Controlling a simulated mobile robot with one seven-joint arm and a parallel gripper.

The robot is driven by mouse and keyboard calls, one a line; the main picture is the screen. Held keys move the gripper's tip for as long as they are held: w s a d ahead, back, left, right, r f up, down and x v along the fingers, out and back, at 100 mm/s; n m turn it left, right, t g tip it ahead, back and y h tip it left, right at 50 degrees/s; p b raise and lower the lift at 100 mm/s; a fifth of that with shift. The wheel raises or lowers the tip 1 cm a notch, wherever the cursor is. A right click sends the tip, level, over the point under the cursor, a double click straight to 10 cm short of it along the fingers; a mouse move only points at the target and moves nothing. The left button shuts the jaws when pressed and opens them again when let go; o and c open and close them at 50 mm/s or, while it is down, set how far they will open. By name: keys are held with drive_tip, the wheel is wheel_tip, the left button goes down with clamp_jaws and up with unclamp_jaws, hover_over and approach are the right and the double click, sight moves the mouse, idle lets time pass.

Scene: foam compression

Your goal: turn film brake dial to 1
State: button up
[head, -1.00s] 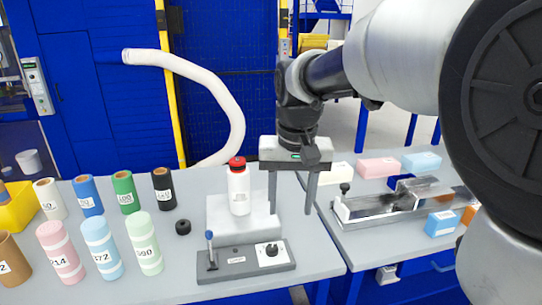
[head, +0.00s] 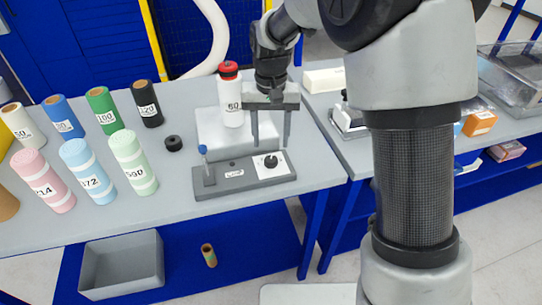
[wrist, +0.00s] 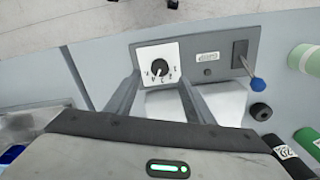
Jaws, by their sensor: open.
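The film brake dial (head: 271,161) is a small black knob on a white square plate, at the right end of a grey control panel (head: 222,186). The dial also shows in the wrist view (wrist: 159,68), with markings around it too small to read for sure. A blue-tipped lever (head: 205,160) stands at the panel's left end. My gripper (head: 270,144) points down with its two fingers apart and empty, just above and behind the dial. In the wrist view my fingers (wrist: 155,92) reach toward the dial plate, one on each side, apart from the knob.
A white bottle with a red cap (head: 231,98) stands on a pale block (head: 210,130) behind the panel. Several colored cylinders stand at left, with a black ring (head: 174,143) between them and the panel. The table front is clear.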

sight(271, 159)
wheel_tip(271, 159, down, 7)
idle(0.3)
drive_tip(key=c, duration=1)
drive_tip(key=shift+c, duration=0.2)
